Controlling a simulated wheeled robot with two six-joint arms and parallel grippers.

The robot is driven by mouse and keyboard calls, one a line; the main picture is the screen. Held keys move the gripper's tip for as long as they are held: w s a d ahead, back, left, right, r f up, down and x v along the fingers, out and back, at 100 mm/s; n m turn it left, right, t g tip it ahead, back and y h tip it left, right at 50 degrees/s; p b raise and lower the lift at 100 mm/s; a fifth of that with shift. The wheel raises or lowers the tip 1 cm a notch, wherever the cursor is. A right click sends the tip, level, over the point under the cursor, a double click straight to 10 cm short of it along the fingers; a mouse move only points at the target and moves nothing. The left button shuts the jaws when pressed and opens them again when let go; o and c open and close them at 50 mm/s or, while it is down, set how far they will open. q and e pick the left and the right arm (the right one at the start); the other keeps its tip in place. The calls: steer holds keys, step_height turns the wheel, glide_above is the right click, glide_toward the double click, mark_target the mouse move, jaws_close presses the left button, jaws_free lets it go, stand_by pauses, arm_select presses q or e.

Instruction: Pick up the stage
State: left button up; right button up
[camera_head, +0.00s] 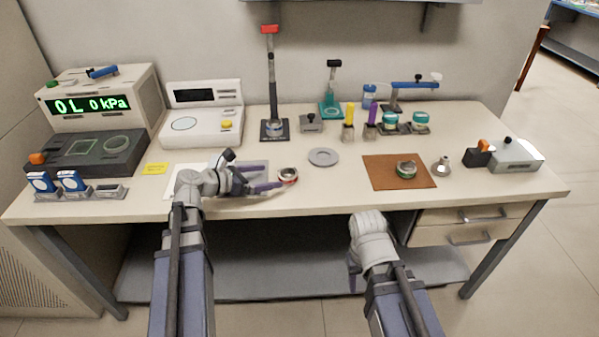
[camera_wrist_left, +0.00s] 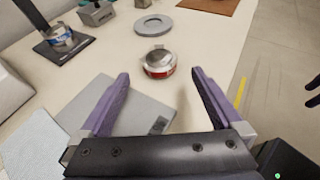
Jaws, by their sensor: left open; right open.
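A small round metal piece with a red band (camera_head: 288,175) sits on the table just beyond my left gripper. It also shows in the left wrist view (camera_wrist_left: 159,66), upright and just ahead of the fingertips. I cannot tell for certain that it is the stage. A similar piece with a green band (camera_head: 406,170) sits on a brown mat (camera_head: 381,180). My left gripper (camera_head: 276,188) is open and empty, low over the table; its purple fingers also show in the left wrist view (camera_wrist_left: 161,78). My right gripper (camera_head: 353,274) hangs before the table front, its fingers partly hidden.
A flat grey ring (camera_head: 323,156) lies behind the red-banded piece. A grey plate (camera_wrist_left: 118,111) lies left of it. A tall stand (camera_head: 272,95) rises behind on a dark base. Instruments (camera_head: 202,122) fill the back left. The table between ring and mat is clear.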

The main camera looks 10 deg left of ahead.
mark_target(286, 173)
arm_select(q)
steer(key=shift+b+x, duration=1.55)
steer(key=shift+x, duration=2.4)
arm_select(e)
step_height(286, 173, down, 3)
steer(key=shift+r, duration=0.1)
arm_select(q)
steer(key=shift+r, duration=0.1)
steer(key=c, duration=1.4)
steer(key=shift+c, duration=0.2)
